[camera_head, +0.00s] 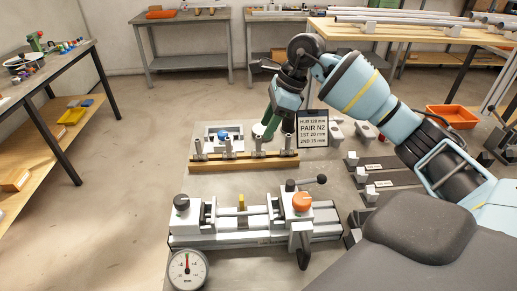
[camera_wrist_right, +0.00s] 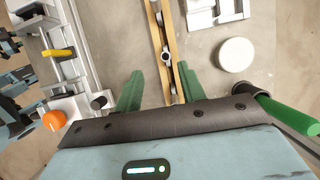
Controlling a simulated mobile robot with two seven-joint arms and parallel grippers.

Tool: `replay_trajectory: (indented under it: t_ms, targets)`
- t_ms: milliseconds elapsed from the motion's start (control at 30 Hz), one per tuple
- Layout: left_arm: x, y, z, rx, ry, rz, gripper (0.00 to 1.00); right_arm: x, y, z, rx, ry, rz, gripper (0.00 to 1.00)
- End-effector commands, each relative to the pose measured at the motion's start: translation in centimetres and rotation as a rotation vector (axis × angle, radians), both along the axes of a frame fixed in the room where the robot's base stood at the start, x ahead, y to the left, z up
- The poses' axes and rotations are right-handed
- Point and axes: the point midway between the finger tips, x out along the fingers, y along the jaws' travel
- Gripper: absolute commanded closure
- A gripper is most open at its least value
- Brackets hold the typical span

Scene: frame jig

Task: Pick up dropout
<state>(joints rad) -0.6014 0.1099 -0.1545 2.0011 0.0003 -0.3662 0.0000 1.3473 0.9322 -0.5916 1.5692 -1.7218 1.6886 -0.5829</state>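I cannot pick out the dropout with certainty. Small silver upright pieces stand in a row on a wooden rail (camera_head: 222,164) on the table. The rail also shows in the right wrist view (camera_wrist_right: 174,45), running down between my fingers. My right gripper (camera_head: 278,130) points down above the right part of this rail. Its two green fingers (camera_wrist_right: 160,88) are apart, with a silver piece (camera_wrist_right: 165,56) seen beyond the gap. I see nothing held between them. My left gripper is in neither view.
A grey jig (camera_head: 250,232) with black and orange knobs lies in front of the rail. A dial gauge (camera_head: 187,270) is at its near left. A white fixture with a blue part (camera_head: 223,134) is behind the rail. A "PAIR N2" card (camera_head: 312,128) stands right of the gripper.

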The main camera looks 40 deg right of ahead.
Motion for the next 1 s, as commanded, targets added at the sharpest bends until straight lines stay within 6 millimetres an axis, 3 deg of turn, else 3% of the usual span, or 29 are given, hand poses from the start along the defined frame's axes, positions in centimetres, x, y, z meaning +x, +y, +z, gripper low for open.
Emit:
replay_trajectory:
  t_ms: [100,367,733,967,1000]
  targets:
    - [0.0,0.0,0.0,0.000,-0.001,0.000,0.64,0.2,0.4,-1.2,0.001,0.003,0.001,0.60]
    - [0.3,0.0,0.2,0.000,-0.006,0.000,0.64,0.5,0.6,-1.8,0.001,0.002,0.000,0.60]
    - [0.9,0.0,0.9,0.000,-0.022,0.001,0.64,2.0,1.8,-5.8,0.000,0.001,0.000,0.60]
    - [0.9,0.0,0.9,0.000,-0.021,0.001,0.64,2.1,1.9,-6.1,0.000,0.001,0.000,0.60]
    - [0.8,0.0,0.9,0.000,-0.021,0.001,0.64,2.0,1.9,-6.1,0.000,0.001,0.000,0.64]
